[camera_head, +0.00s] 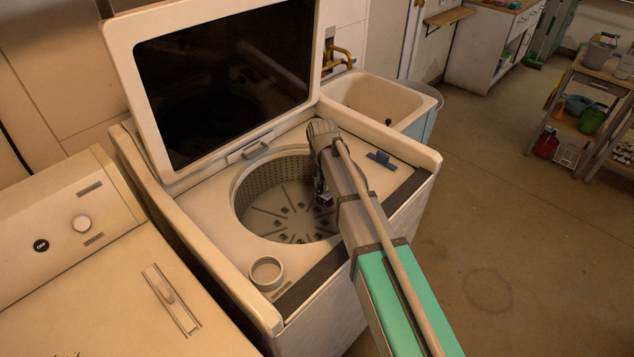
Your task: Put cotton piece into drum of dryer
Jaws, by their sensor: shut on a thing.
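A white top-loading machine (205,220) stands in the middle with its dark-windowed lid (225,75) raised. Its round metal drum (262,205) is open, with perforated walls and a ribbed floor. My arm reaches in from the lower right. My gripper (322,194) points down at the right side of the drum opening, partly hidden behind my arm. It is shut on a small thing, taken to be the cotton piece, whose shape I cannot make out. I see no loose cotton piece on the visible drum floor.
A round cup (266,272) sits at the opening's front left, and a small blue item (381,160) lies on the right of the top. A second machine (90,260) stands at left. A sink (375,100) is behind. Open floor (510,220) lies to the right.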

